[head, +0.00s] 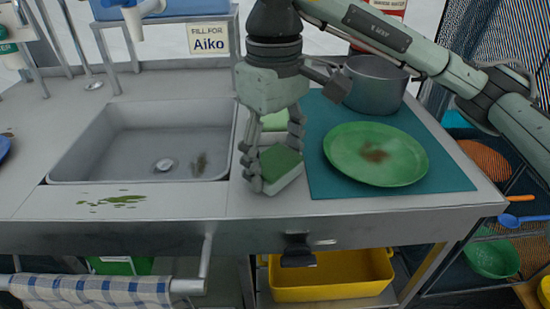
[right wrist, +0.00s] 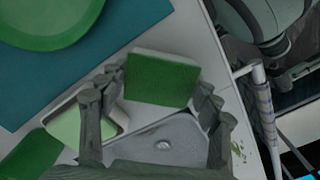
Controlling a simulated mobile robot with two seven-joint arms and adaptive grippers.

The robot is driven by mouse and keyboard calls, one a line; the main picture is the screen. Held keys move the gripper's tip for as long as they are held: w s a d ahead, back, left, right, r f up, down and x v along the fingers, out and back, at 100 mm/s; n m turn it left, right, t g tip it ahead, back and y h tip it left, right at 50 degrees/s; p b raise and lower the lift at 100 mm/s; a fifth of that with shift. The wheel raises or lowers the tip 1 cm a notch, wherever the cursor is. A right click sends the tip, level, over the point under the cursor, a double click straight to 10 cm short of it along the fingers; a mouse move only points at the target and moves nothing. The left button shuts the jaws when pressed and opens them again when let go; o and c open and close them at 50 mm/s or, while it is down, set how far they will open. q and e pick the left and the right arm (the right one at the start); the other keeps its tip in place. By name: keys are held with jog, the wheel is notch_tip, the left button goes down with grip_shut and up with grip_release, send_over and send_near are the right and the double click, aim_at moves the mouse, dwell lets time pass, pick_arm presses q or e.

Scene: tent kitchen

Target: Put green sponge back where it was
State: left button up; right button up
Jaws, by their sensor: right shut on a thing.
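The green sponge (head: 283,160) has a green top and a pale lower layer. My right gripper (head: 276,168) points down and is shut on it, at the counter strip between the sink and the teal mat. In the right wrist view the sponge (right wrist: 162,80) lies between the fingertips of the gripper (right wrist: 155,108). I cannot tell whether it touches the counter. A pale green item with a light rim (right wrist: 88,125) lies close by; it shows partly behind the fingers in the head view (head: 275,121). Another green piece (right wrist: 30,155) lies beside it. My left gripper is not in view.
The metal sink (head: 130,140) is left of the gripper, with a green smear (head: 115,200) on the counter before it. On the teal mat (head: 335,182) are a green plate (head: 350,155) with a brown stain and a grey pot (head: 375,88). A yellow bin (head: 330,280) sits below.

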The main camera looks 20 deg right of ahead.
aim_at(275, 161)
jog(key=o, duration=1.1)
pick_arm(q)
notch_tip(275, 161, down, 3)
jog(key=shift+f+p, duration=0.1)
jog(key=shift+p, duration=0.75)
pick_arm(e)
notch_tip(275, 161, up, 12)
jog(key=shift+r, duration=0.15)
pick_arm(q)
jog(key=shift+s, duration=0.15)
